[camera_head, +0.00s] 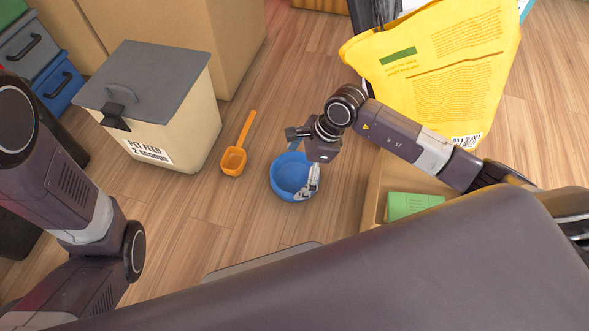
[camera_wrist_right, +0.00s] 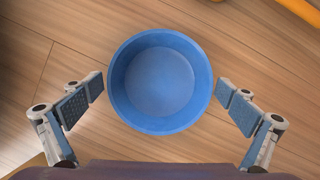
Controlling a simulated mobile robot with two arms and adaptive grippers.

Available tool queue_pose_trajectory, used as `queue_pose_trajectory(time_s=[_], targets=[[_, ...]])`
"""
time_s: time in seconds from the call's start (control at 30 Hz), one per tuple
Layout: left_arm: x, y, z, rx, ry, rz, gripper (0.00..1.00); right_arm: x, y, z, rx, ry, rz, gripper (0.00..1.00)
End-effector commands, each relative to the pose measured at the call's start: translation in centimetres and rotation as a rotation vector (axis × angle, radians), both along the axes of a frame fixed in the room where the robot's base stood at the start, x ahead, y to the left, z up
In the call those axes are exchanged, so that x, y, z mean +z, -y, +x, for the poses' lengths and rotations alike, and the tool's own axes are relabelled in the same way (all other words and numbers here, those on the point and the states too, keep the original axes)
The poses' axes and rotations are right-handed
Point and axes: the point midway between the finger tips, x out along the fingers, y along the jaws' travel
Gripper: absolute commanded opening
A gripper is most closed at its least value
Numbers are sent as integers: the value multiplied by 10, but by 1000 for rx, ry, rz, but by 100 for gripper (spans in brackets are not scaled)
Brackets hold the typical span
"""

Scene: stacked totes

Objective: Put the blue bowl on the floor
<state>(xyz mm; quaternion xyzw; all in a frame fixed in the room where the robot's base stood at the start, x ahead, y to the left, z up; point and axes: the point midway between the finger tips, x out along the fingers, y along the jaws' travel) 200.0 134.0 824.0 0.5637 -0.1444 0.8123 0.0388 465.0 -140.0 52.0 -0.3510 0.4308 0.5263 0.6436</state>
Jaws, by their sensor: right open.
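The blue bowl (camera_head: 287,178) is upright and empty in the middle of the head view and appears to rest on the wooden floor. In the right wrist view the bowl (camera_wrist_right: 160,82) lies between the two fingers. My right gripper (camera_head: 305,166) is open over the bowl, with one finger in front of its right side. The wrist view shows a gap between each finger pad and the bowl's rim. My left arm shows at the left of the head view, but its gripper is out of view.
An orange scoop (camera_head: 235,158) lies left of the bowl, near a lidded pet feed bin (camera_head: 160,110). A yellow bag (camera_head: 435,60) and a cardboard box (camera_head: 372,195) holding a green item (camera_head: 412,204) are at the right. Bare floor (camera_head: 190,225) lies below the scoop.

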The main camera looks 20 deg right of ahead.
Motion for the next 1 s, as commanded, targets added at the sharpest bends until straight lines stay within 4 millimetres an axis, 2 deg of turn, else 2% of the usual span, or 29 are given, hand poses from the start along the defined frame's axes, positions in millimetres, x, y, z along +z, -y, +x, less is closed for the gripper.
queue_pose_trajectory(time_s=[0.03,0.2,0.5,0.7,1.0], targets=[[11,0,0,0,0,0,0,12,3,0,0,2,-1,100],[37,0,0,0,0,0,0,42,15,-2,-1,1,-2,100],[74,0,0,1,1,-1,0,89,34,-6,-1,2,-1,100],[84,0,0,1,1,-1,0,103,41,-8,1,1,0,100],[84,0,0,1,1,-1,0,105,42,-8,1,1,1,100]])
